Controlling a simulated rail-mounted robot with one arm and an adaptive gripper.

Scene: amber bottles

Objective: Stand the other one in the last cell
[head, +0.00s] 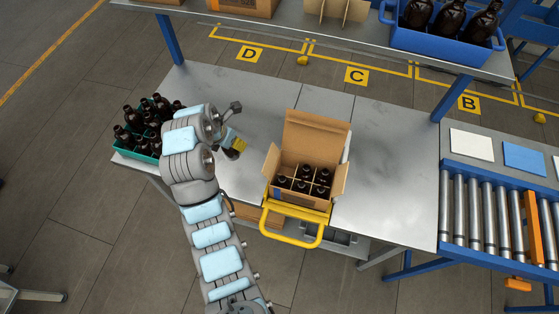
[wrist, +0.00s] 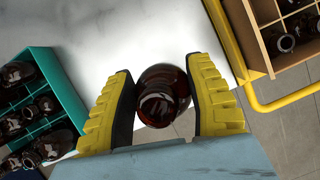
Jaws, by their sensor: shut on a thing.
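My gripper (head: 235,146), with yellow finger pads, is shut on an amber bottle (wrist: 163,95). In the head view only a dark part of the held bottle (head: 230,154) shows below the pads, over the table left of the carton. The open cardboard carton (head: 313,132) has dividers and several amber bottles (head: 301,186) standing in its cells. Its back left cell shows no bottle top. In the wrist view the carton (wrist: 268,45) is at the upper right.
A teal crate (head: 134,147) of amber bottles stands at the table's left end. A yellow tubular handle (head: 292,239) juts out in front of the carton. The metal table (head: 390,160) is clear right of the carton. A shelf with a blue bin (head: 440,40) runs behind.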

